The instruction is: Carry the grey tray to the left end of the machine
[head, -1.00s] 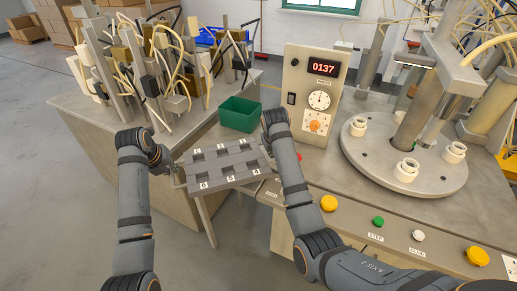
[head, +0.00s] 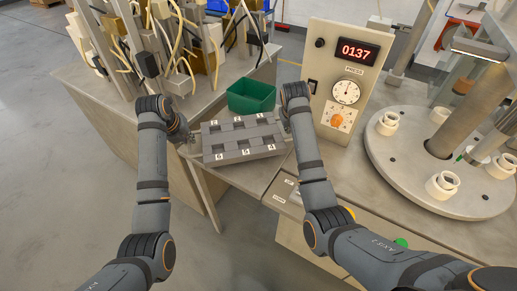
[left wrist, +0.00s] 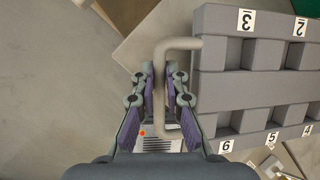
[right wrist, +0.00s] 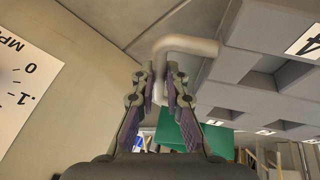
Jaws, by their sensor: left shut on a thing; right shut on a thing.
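The grey tray (head: 240,157) has two rows of square pockets with number labels, and the pockets I can see into look empty. It is held between my two arms, in front of the green bin and left of the machine's control panel. My left gripper (head: 187,138) is shut on the bent handle (left wrist: 182,44) at the tray's left end. My right gripper (right wrist: 160,88) is shut on the handle (right wrist: 185,44) at its other end, close to the panel. The tray looks roughly level; whether its underside touches the surface below is hidden.
The green bin (head: 251,97) stands on the bench just behind the tray. The machine's control panel (head: 346,83) rises right beside my right gripper. The round turntable (head: 400,170) with white sockets is farther right. Posts and cables crowd the bench at back left. Open floor lies at left.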

